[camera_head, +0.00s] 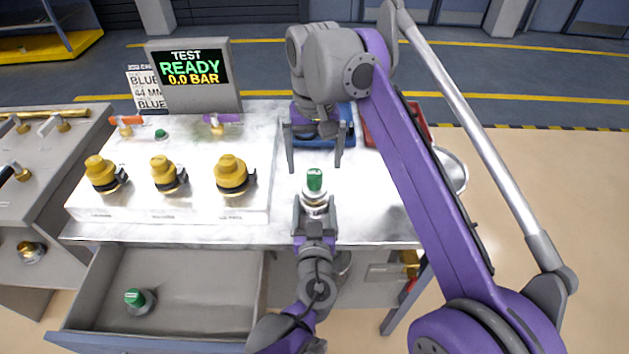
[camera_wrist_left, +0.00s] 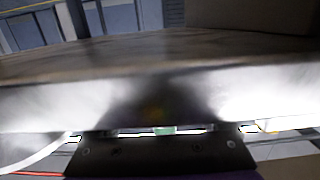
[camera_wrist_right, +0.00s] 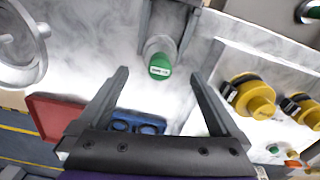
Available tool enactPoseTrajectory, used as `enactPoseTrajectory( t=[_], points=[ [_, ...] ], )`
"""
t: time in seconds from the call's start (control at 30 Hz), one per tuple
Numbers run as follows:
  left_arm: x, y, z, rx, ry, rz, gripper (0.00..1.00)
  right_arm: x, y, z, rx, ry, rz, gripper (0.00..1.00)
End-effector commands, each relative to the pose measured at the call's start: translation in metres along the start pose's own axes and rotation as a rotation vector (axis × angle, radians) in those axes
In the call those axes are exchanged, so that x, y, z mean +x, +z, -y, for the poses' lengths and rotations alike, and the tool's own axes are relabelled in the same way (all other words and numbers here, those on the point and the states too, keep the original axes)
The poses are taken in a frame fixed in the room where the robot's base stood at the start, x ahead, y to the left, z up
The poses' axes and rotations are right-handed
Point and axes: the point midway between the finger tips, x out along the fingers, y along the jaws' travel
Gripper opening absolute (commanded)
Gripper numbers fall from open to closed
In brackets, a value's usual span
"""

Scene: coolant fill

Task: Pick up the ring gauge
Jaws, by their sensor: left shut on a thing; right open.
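I cannot tell for sure which thing is the ring gauge. My left gripper (camera_head: 314,208) is shut on a silver cylinder with a green top (camera_head: 315,180) and holds it upright at the bench's front. In the left wrist view a blurred bright metal surface fills most of the picture. My right gripper (camera_head: 314,163) is open and empty, above and behind the green top. In the right wrist view the green top (camera_wrist_right: 160,66) shows between and beyond the open fingers. A blue tray (camera_wrist_right: 140,122) with two round blue shapes lies beyond the fingers, partly hidden in the head view.
A red tray (camera_wrist_right: 52,112) and a silver wheel (camera_head: 453,168) are at the bench's right. Yellow-capped fittings (camera_head: 231,172) stand on a white block at left. An open drawer (camera_head: 190,290) holds another green-topped part (camera_head: 138,299). A display (camera_head: 193,72) reads "TEST READY 0.0 BAR".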

Motion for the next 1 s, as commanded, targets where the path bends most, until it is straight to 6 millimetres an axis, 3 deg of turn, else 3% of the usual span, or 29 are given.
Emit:
enactPoseTrajectory(
  t=[0.43, 0.73, 1.0],
  points=[
    [0.0, 0.0, 0.0, 0.0, 0.0, 0.0, 0.38, 0.052, 0.0, 0.0, 0.0, 0.0, 0.0, 1.0],
    [0.0, 0.0, 0.0, 0.0, 0.0, 0.0, 0.38, 0.058, 0.0, 0.0, 0.0, 0.0, 0.0, 1.0],
    [0.0, 0.0, 0.0, 0.0, 0.0, 0.0, 0.38, 0.057, 0.0, 0.0, 0.0, 0.0, 0.0, 0.53]
  ],
)
